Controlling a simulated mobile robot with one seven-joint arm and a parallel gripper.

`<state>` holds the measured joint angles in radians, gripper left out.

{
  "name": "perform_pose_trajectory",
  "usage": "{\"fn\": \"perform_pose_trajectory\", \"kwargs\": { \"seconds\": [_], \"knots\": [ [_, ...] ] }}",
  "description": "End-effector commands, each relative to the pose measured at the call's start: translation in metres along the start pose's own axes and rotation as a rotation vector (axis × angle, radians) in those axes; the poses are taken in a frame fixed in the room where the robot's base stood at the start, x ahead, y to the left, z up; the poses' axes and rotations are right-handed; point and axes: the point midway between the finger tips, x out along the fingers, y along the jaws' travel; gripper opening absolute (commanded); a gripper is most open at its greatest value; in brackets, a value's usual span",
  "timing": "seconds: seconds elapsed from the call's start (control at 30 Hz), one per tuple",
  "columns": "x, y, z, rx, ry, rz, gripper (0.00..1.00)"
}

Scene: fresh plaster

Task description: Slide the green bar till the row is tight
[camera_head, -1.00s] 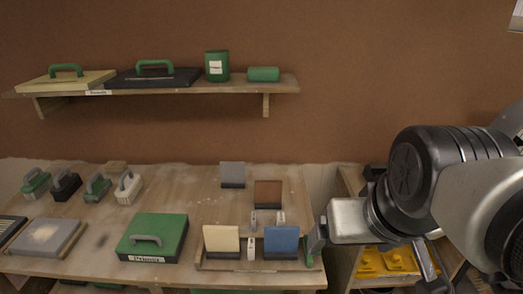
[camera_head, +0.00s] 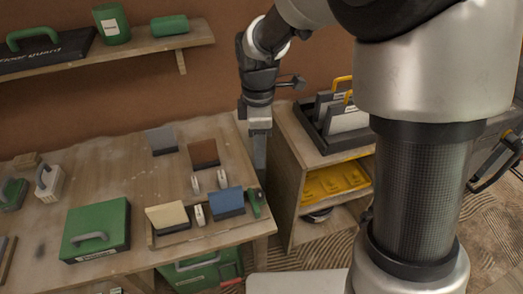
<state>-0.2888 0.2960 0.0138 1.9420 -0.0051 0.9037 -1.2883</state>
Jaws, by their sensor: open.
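A wooden tray (camera_head: 157,241) near the table's front edge holds a row of a cream block (camera_head: 167,215), a white piece (camera_head: 200,215) and a blue block (camera_head: 228,202), each block with a dark base. The green bar (camera_head: 254,204) stands at the right end of the row, just right of the blue block; I cannot tell whether they touch. My gripper (camera_head: 261,165) points down at the table's right edge, behind the green bar. It is open and appears empty; its fingers overlap from this side.
A grey block (camera_head: 162,140), a brown block (camera_head: 203,153) and small white pieces (camera_head: 222,178) stand behind the row. A green case (camera_head: 96,230) lies to the left. A shelf cabinet (camera_head: 290,195) stands close on the right. A wall shelf (camera_head: 120,50) hangs above.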

Motion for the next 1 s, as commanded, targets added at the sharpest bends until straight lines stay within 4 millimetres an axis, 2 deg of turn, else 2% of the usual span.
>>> {"fn": "perform_pose_trajectory", "kwargs": {
  "seconds": [0.17, 0.7, 0.83, 1.0],
  "knots": [
    [0.026, -0.002, 0.001, 0.0, -0.002, -0.005, 0.43],
    [0.14, -0.002, 0.001, 0.003, -0.003, -0.004, 0.43],
    [0.158, -0.001, 0.001, 0.003, -0.002, -0.002, 0.43],
    [0.169, -0.001, 0.001, 0.003, -0.001, 0.0, 0.43]
  ]
}}
